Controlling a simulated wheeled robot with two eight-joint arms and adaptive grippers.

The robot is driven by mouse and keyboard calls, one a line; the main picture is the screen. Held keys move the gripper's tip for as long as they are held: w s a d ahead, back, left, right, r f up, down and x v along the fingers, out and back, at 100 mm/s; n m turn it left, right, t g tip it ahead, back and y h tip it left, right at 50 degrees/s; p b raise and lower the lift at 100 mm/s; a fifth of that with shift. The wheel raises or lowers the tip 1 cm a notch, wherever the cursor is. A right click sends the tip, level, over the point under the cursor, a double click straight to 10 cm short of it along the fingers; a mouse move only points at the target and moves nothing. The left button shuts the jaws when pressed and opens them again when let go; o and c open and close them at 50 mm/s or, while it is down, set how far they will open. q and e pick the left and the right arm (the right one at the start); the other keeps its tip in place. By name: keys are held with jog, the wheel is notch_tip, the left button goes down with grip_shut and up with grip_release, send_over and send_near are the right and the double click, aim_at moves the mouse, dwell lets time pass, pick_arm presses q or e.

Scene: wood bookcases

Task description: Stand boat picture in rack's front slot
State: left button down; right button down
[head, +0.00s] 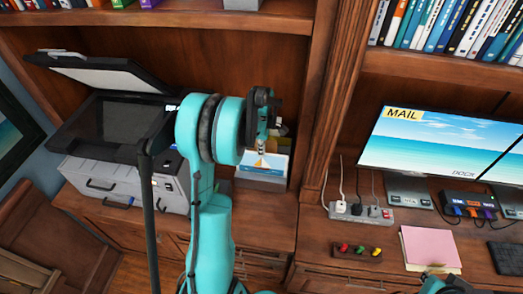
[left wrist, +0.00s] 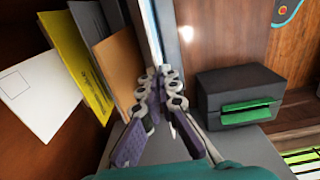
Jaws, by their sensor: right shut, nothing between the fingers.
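The boat picture (head: 268,163) shows a blue and white scene with an orange sail; it stands upright at the grey rack (head: 260,184) in the left bookcase. In the left wrist view the picture (left wrist: 152,32) is seen nearly edge-on, beside several envelopes. My left gripper (head: 262,142) is above the picture's top in the head view. In the left wrist view its fingers (left wrist: 160,80) close on the picture's edge. Whether the picture's bottom edge rests in the slot is hidden. My right gripper (head: 450,283) shows only partly at the bottom right, shut and empty.
A white envelope (left wrist: 35,95), a yellow one (left wrist: 75,60) and a brown one (left wrist: 118,65) lean beside the picture. An open-lidded scanner (head: 115,118) is left of my arm.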

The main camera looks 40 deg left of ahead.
pick_arm(q)
jog(key=shift+f+b, duration=1.75)
jog(key=shift+f, duration=0.6)
jog(key=c, duration=1.6)
grip_release()
jog(key=shift+c, duration=0.2)
notch_tip(320, 180, up, 12)
jog(key=shift+r, duration=0.1)
jog(key=shift+d, duration=0.15)
